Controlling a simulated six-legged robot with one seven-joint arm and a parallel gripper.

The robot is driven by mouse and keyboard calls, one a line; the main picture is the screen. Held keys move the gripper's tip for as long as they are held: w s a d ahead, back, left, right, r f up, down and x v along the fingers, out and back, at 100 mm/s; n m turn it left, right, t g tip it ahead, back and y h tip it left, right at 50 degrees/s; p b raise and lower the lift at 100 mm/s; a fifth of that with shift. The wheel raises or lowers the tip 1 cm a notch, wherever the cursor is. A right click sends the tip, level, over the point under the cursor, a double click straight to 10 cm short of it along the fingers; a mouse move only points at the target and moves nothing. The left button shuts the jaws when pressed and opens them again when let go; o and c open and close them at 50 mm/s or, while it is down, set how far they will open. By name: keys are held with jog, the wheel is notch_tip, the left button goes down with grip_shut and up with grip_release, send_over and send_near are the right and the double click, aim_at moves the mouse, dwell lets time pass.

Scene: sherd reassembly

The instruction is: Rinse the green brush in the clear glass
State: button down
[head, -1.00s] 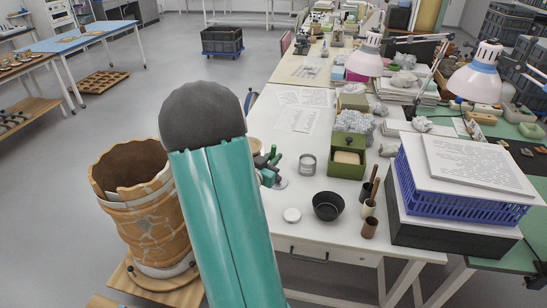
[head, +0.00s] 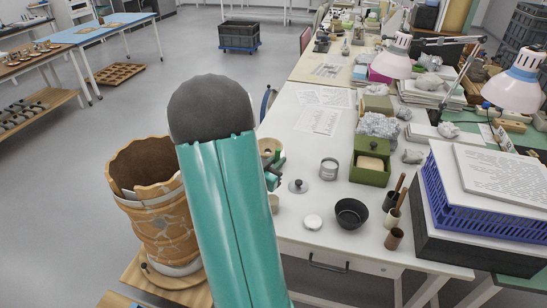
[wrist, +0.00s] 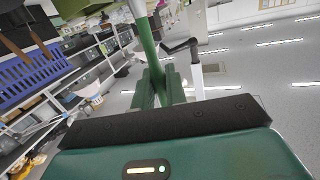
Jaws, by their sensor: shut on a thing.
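In the wrist view, my gripper (wrist: 162,88) has its green fingers shut on a slim green rod, which I take to be the green brush (wrist: 147,42). It runs up out of the top of that view, so its far end is not seen. In the head view my gripper (head: 274,177) shows only partly beside my forearm, above the table's left side, and the brush cannot be made out. A small grey, round, open container (head: 329,168) stands upright on the white table, right of my gripper and apart from it. It may be the clear glass; its material is unclear.
A knobbed lid (head: 298,186), a white disc (head: 312,221) and a black bowl (head: 351,213) stand near the container. A large cracked pot (head: 160,232) stands left, beside my arm.

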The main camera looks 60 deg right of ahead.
jog(key=shift+s+f, duration=0.25)
jog(key=shift+f, duration=0.4)
jog(key=shift+d+f, duration=0.1)
jog(key=shift+f, duration=0.25)
send_over(272, 202)
jog(key=d, duration=0.3)
jog(key=shift+w+d+f, duration=0.1)
jog(key=shift+w+f, duration=0.05)
jog(key=shift+f, duration=1.9)
jog(key=shift+w+f, duration=0.1)
jog(key=shift+f, duration=1.9)
jog(key=shift+w, duration=0.45)
jog(key=shift+a, duration=0.35)
jog(key=shift+s+d, duration=0.35)
jog(key=shift+s, duration=0.1)
